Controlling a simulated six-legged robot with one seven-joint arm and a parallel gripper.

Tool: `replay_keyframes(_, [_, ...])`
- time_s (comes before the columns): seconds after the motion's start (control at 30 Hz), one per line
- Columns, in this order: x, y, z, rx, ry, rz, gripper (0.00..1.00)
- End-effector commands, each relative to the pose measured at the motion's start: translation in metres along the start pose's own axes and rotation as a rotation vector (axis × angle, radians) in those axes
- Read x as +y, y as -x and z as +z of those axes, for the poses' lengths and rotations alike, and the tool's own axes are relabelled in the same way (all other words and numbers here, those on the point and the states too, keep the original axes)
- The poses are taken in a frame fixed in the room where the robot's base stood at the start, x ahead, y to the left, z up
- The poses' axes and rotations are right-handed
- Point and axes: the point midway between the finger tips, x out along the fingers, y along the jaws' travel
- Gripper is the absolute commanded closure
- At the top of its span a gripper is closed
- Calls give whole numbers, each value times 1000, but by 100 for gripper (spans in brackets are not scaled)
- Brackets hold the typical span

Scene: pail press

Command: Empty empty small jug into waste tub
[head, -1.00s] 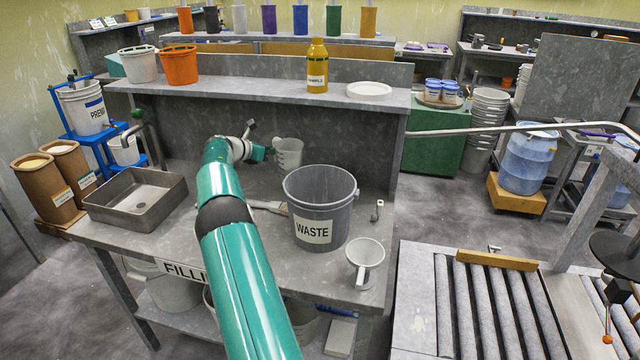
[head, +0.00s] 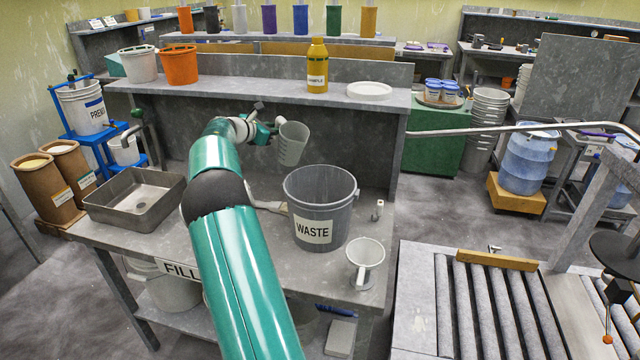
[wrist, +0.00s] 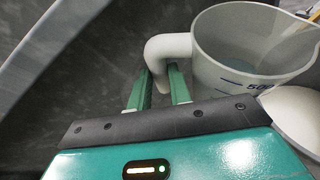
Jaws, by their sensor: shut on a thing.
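The small jug (head: 292,145) is a pale grey measuring jug, held in the air just behind and left of the waste tub, slightly tilted. My gripper (head: 272,133) is shut on its handle. The waste tub (head: 314,232) is a grey bucket labelled WASTE, upright and open on the bench.
A white jug or funnel (head: 365,262) stands right of the tub at the bench's front. A metal basin (head: 135,205) is at the left. The raised shelf (head: 250,92) behind carries buckets, a yellow sample bottle (head: 317,66) and a white plate (head: 369,90).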

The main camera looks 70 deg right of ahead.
Motion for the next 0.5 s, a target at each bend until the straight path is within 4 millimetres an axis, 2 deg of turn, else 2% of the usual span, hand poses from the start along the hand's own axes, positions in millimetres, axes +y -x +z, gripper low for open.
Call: replay_keyframes(0.5, [-28, 19, 31, -57, -262, 106, 100])
